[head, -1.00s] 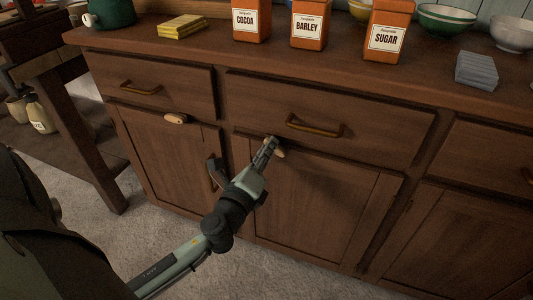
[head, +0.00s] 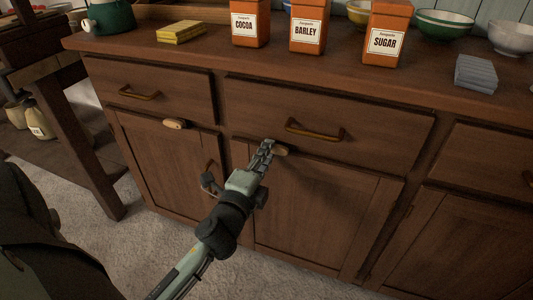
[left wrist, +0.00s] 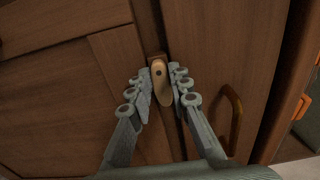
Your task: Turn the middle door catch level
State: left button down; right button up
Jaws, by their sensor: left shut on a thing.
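The middle door catch (head: 282,150) is a small tan wooden piece at the top of the middle cupboard door (head: 310,200), below the middle drawer. In the head view its visible end lies about level, and the rest is hidden behind my left gripper (head: 268,150). In the left wrist view the catch (left wrist: 162,85) lies between the two fingers of the left gripper (left wrist: 161,88), lengthwise along them, with a dark round pivot at its far end. The left gripper is shut on it. My right gripper is not in view.
The left door has a similar level catch (head: 175,124). Brass handles are on the left drawer (head: 139,93) and middle drawer (head: 314,131). Orange canisters (head: 386,35), a yellow stack (head: 181,30) and a grey stack (head: 476,73) stand on the counter. The floor in front is clear.

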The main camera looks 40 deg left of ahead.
pick_arm(q)
jog(key=shift+a, duration=0.1)
dwell(0.3)
jog(key=c, duration=1.4)
grip_release()
jog(key=shift+s, duration=0.1)
jog(key=v, duration=0.7)
jog(key=shift+s, duration=0.1)
